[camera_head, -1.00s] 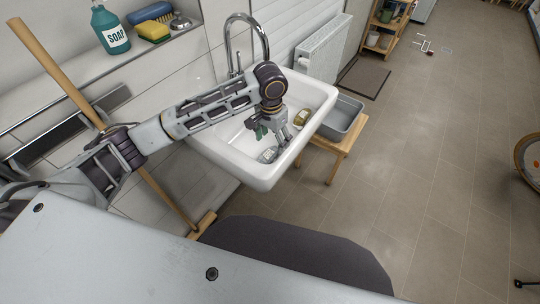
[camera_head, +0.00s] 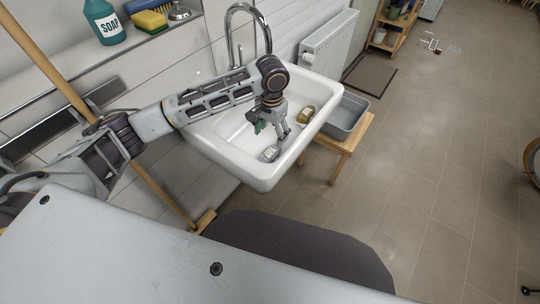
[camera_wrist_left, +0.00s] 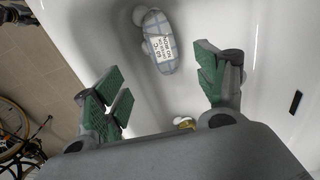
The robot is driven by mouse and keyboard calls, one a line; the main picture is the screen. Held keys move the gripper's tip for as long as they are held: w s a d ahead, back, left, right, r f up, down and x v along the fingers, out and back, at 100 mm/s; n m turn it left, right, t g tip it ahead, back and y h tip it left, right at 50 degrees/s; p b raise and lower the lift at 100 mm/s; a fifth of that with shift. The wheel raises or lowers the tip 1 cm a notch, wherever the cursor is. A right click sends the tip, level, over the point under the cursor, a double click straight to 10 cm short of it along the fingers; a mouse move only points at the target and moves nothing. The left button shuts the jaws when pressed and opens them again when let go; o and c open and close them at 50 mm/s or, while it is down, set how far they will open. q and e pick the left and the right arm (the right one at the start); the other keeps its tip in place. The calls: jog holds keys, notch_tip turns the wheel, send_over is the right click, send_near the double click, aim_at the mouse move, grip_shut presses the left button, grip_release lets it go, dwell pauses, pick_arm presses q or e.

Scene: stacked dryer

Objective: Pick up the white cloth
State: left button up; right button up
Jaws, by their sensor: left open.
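A small pale cloth-like bundle (camera_head: 270,153) lies on the floor of the white sink (camera_head: 263,178), near its front. In the left wrist view the bundle (camera_wrist_left: 162,42) shows a grey-blue check and a white printed label. My left gripper (camera_head: 272,128) reaches down into the sink, behind the bundle in the head view. In the wrist view its green-padded fingers (camera_wrist_left: 162,92) are wide apart with nothing between them. The bundle lies beyond the fingertips, apart from them. My right gripper is not in view.
A yellow-brown item (camera_head: 306,116) lies in the sink to the right of the gripper. The faucet (camera_head: 240,40) rises at the back. A grey basin (camera_head: 347,118) stands on a wooden stool (camera_head: 350,142) at the right. A wooden stick (camera_head: 45,60) leans at left.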

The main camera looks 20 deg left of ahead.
pick_arm(q)
send_over(270, 152)
jog(key=f, duration=0.6)
jog(key=shift+d+f, duration=0.2)
jog(key=shift+s+f, duration=0.1)
jog(key=shift+f, duration=0.25)
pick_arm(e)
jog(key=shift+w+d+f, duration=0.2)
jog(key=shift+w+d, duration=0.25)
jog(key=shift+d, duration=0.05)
pick_arm(q)
jog(key=shift+f+b, duration=0.3)
jog(key=shift+f, duration=0.1)
jog(key=f, duration=0.3)
jog(key=shift+a+f, duration=0.2)
jog(key=shift+f, duration=0.5)
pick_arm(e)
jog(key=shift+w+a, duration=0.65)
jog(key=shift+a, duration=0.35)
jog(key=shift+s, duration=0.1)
